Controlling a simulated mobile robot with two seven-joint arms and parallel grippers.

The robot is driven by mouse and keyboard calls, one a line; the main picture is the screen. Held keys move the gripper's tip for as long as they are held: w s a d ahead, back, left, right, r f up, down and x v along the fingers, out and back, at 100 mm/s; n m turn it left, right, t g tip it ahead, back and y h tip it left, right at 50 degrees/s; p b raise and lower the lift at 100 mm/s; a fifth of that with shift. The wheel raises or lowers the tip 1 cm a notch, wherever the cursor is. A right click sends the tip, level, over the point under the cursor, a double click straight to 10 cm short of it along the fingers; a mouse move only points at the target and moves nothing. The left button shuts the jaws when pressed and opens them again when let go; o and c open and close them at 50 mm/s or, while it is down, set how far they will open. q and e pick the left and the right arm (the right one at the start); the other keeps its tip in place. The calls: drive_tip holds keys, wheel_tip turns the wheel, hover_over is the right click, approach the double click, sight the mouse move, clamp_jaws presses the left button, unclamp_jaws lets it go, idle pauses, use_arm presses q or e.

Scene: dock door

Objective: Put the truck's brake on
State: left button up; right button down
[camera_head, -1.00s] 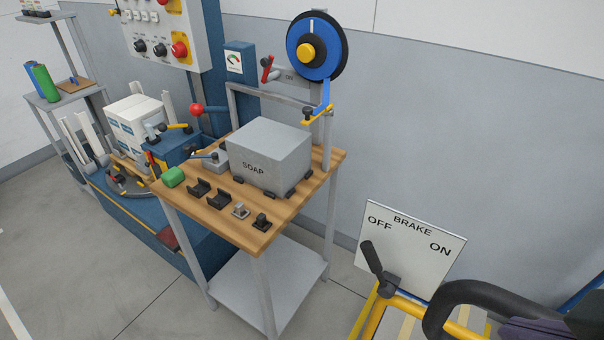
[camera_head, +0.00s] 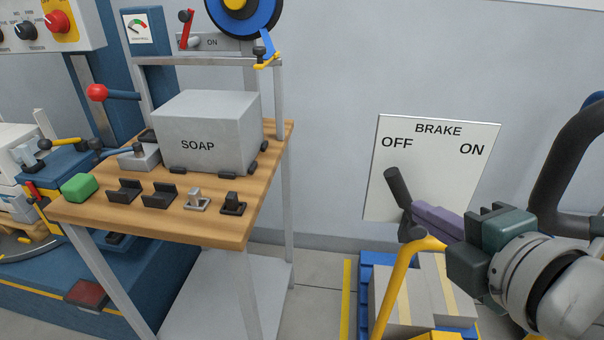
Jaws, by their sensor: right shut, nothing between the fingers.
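The brake lever (camera_head: 398,188) is a short black handle in front of the white brake board (camera_head: 440,175). It leans up and left, to the OFF side; ON is printed at the board's right. Its dark pivot sits at the top of the truck's yellow tube frame (camera_head: 392,275). My right gripper (camera_head: 416,212) comes in from the right, with purple fingers shut and empty. The fingertips are just right of the lever's lower part; I cannot tell whether they touch it. The fingers hide part of the board and pivot. My left gripper is not in view.
A wooden-topped bench (camera_head: 225,228) with a grey SOAP box (camera_head: 205,140) and several small fixtures stands left of the truck. Cartons (camera_head: 402,295) sit on a blue pallet below the lever. A black curved handle (camera_head: 562,165) rises at the right.

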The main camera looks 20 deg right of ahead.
sight(405, 202)
use_arm(q)
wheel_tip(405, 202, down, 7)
drive_tip(key=b, duration=0.4)
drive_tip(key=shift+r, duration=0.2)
use_arm(e)
drive_tip(key=f+n, duration=0.1)
drive_tip(key=f, duration=0.1)
drive_tip(key=w+f+n+t+y, duration=0.1)
drive_tip(key=n, duration=0.1)
drive_tip(key=a+f+n, duration=0.1)
drive_tip(key=f+n, duration=0.1)
drive_tip(key=shift+w+f+t+y, duration=0.2)
drive_tip(key=shift+f+t+y, duration=0.1)
drive_tip(key=shift+t, duration=0.1)
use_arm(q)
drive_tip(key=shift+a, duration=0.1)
use_arm(e)
drive_tip(key=w+d, duration=0.4)
drive_tip(key=w, duration=0.4)
drive_tip(key=shift+w+f, duration=0.25)
